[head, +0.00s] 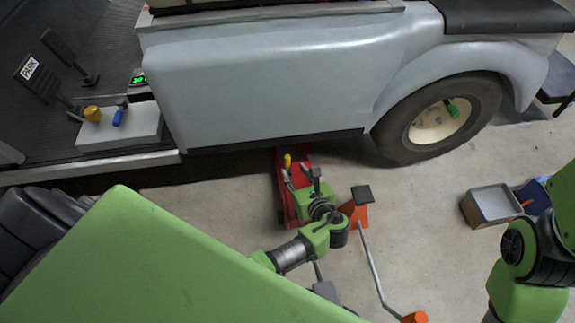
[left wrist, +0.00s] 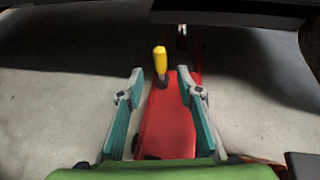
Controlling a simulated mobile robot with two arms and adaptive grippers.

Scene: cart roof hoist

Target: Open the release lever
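The release lever (head: 287,160) is a short yellow-capped handle on the red jack (head: 304,157), which is on the floor partly beneath the cart. In the left wrist view the lever (left wrist: 160,62) stands up near the middle, and the red jack body (left wrist: 168,130) runs under my fingers. My left gripper (head: 302,175) is open, with its two fingers (left wrist: 160,88) apart and nothing between them but a view of the jack. The lever appears just past the fingertips, roughly centred; contact is not visible. My right arm shows at the right edge, but its gripper is out of view.
The grey cart body (head: 270,85) and its wheel (head: 437,118) stand over and beside the jack. An orange stand (head: 354,214) is just right of my left gripper, near a long grey bar with an orange end (head: 414,317). A grey tray (head: 492,203) lies farther right.

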